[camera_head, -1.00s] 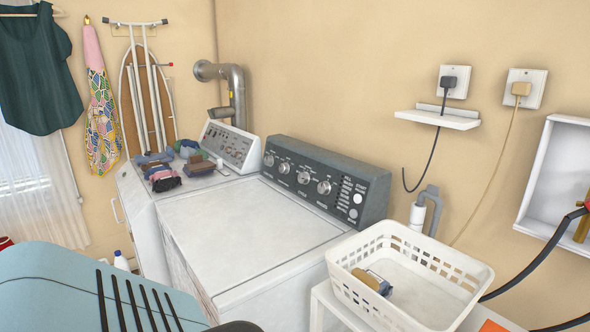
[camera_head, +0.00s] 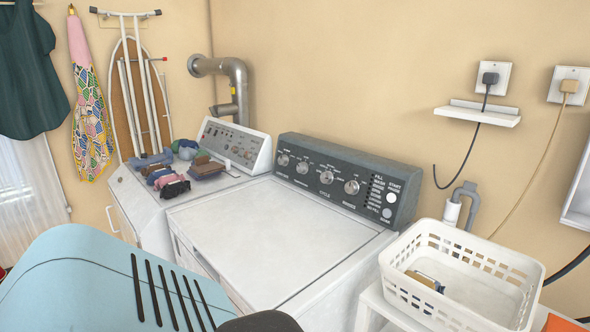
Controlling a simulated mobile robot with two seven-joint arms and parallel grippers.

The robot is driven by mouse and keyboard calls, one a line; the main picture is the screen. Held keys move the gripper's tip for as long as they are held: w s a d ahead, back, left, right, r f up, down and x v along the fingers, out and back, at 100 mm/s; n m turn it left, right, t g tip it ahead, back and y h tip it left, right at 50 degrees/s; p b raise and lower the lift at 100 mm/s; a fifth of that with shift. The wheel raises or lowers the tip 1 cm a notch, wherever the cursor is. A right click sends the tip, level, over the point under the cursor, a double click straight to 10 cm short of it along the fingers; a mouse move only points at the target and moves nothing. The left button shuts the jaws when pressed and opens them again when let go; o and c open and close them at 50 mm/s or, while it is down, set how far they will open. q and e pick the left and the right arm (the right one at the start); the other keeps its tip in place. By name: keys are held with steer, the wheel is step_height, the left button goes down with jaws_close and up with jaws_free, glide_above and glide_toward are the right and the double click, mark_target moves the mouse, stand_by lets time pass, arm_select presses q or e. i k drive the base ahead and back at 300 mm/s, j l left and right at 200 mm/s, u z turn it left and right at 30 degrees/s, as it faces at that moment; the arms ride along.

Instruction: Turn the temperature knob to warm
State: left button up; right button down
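The washer (camera_head: 270,238) has a white top and a dark control panel (camera_head: 318,158) along its back edge. The panel carries a row of several round silver knobs: far left (camera_head: 283,160), second (camera_head: 303,167), third (camera_head: 327,177) and far right (camera_head: 352,187). Labels sit under the knobs, but the lettering is too small to tell for sure which knob is temperature or where each points. A white and a grey round button sit at the panel's right end. Neither gripper is in view. A blue-grey, slotted part of mine fills the lower left.
A white dryer (camera_head: 150,212) with folded clothes (camera_head: 170,178) on top stands left of the washer. A white plastic basket (camera_head: 400,283) holding a small item stands at the right. A small wall shelf (camera_head: 478,115) and sockets are above. The washer top is bare.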

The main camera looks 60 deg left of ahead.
mark_target(302, 167)
steer(key=k+j, duration=0.4)
steer(key=j, duration=0.2)
steer(key=k+j+z, duration=0.1)
steer(key=k+j, duration=0.3)
steer(key=j, duration=0.2)
steer(key=k+j, duration=0.4)
steer(key=j, duration=0.2)
steer(key=k+j+z, duration=0.15)
steer(key=k+j, duration=0.25)
steer(key=j, duration=0.15)
